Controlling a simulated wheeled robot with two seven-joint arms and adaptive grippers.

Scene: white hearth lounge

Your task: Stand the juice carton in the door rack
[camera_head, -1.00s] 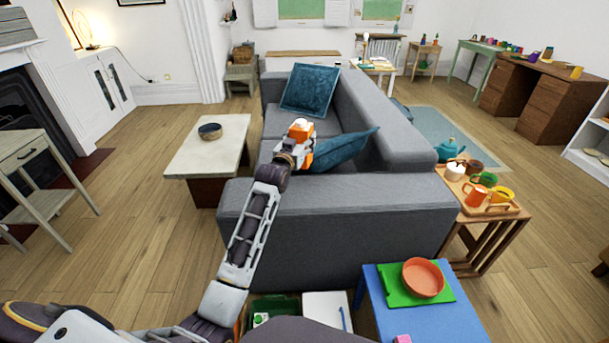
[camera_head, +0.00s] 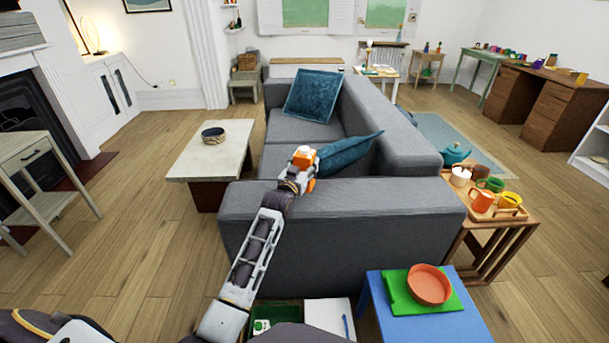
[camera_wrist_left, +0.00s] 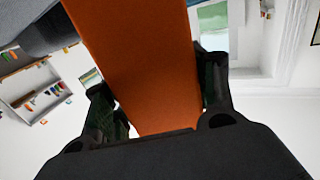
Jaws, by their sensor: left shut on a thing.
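The juice carton is an orange block with a pale top. In the head view the carton (camera_head: 304,156) shows at the end of my left arm, in front of the grey sofa's seat. My left gripper (camera_head: 297,174) is shut on it. In the left wrist view the orange carton (camera_wrist_left: 140,60) fills the middle, between the two dark fingers of the left gripper (camera_wrist_left: 158,95). I see no door rack in either view. My right gripper is not in view.
The grey sofa (camera_head: 335,232) stands under and beyond my left arm. A blue table (camera_head: 440,322) with a green board (camera_head: 395,292) and an orange bowl (camera_head: 429,284) is at lower right. A nested wooden table (camera_head: 490,240) holds several mugs.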

